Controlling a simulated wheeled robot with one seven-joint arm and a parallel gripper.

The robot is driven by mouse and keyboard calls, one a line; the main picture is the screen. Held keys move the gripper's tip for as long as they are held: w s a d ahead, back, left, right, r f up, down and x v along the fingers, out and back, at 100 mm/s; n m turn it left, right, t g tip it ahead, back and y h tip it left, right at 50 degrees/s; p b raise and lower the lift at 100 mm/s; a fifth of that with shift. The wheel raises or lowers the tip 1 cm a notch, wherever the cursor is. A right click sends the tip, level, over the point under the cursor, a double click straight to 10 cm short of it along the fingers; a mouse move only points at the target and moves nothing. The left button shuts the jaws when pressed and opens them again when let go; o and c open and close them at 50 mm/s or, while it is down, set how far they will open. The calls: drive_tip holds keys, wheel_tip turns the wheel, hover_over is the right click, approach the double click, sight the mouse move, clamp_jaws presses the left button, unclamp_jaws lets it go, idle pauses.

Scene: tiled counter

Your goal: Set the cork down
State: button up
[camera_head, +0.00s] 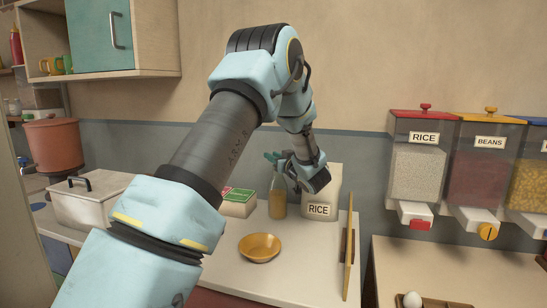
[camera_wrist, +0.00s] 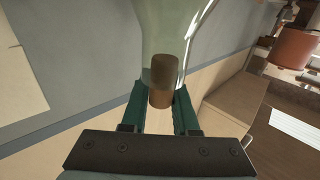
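The brown cork (camera_wrist: 161,97) sits between the green fingers of my gripper (camera_wrist: 161,100) in the wrist view. Both fingers appear to touch its sides. The clear glass bottle (camera_wrist: 172,30) lies just beyond, and its neck overlaps the far part of the cork; I cannot tell how deep the cork sits in it. In the head view the bottle (camera_head: 278,196) stands upright on the counter, with yellowish contents. My gripper (camera_head: 272,157) is at its top, coming from the right. The cork is hidden or too small to tell there.
A yellow bowl (camera_head: 260,247) is in front of the bottle. A rice bag (camera_head: 320,208) stands close on the right, and a box with green and red (camera_head: 238,201) on the left. An upright board (camera_head: 349,248) edges the counter. White counter (camera_head: 305,262) is bare between bowl and board.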

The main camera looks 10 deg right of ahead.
drive_tip(key=o, duration=0.3)
drive_tip(key=shift+o, duration=0.4)
drive_tip(key=b+v, duration=0.4)
drive_tip(key=v, duration=0.6)
drive_tip(key=shift+s, duration=0.2)
drive_tip(key=shift+o, duration=0.4)
drive_tip(key=shift+s+r+g, duration=0.15)
drive_tip(key=shift+r+g, duration=0.15)
wheel_tip(320, 180, up, 3)
drive_tip(key=s+g+h+p, duration=0.1)
drive_tip(key=s+g+p, duration=0.1)
drive_tip(key=g+p, duration=0.25)
drive_tip(key=shift+t, duration=0.35)
drive_tip(key=p+x, duration=0.1)
drive_tip(key=x, duration=0.2)
drive_tip(key=p+x, duration=0.1)
drive_tip(key=x, duration=0.2)
drive_tip(key=d+p+x, duration=0.1)
drive_tip(key=x, duration=0.3)
drive_tip(key=shift+w, duration=0.25)
